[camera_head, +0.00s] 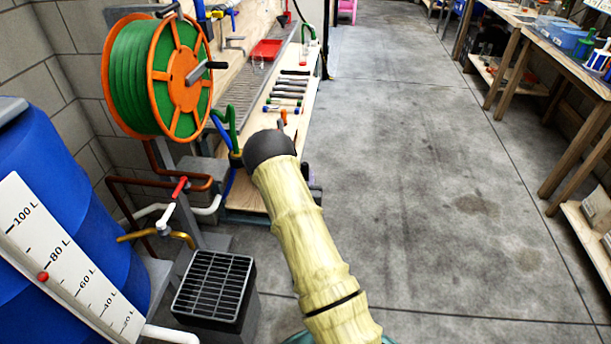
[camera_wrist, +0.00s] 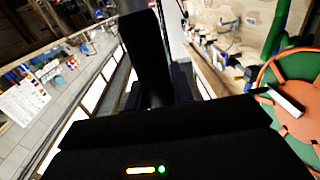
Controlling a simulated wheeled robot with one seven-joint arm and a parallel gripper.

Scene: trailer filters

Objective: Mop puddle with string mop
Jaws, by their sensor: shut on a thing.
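In the wrist view my gripper (camera_wrist: 160,92) is dark and shut on a dark bar (camera_wrist: 141,45) that rises between its fingers. The bar's far end is out of view, and I cannot tell whether it is the mop's handle. In the head view my pale, ringed arm reaches up from the bottom edge to a black joint and hides the gripper. No mop strings show in either view. Darker patches (camera_head: 465,197) mark the grey floor at right of centre. I cannot tell whether any is a puddle.
A green hose reel (camera_head: 140,75), a blue barrel (camera_head: 60,190) with a litre scale and a black grate (camera_head: 212,287) stand at left. A wooden bench (camera_head: 305,95) with tools runs along the left wall. Another workbench (camera_head: 575,75) is at right. The floor between is clear.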

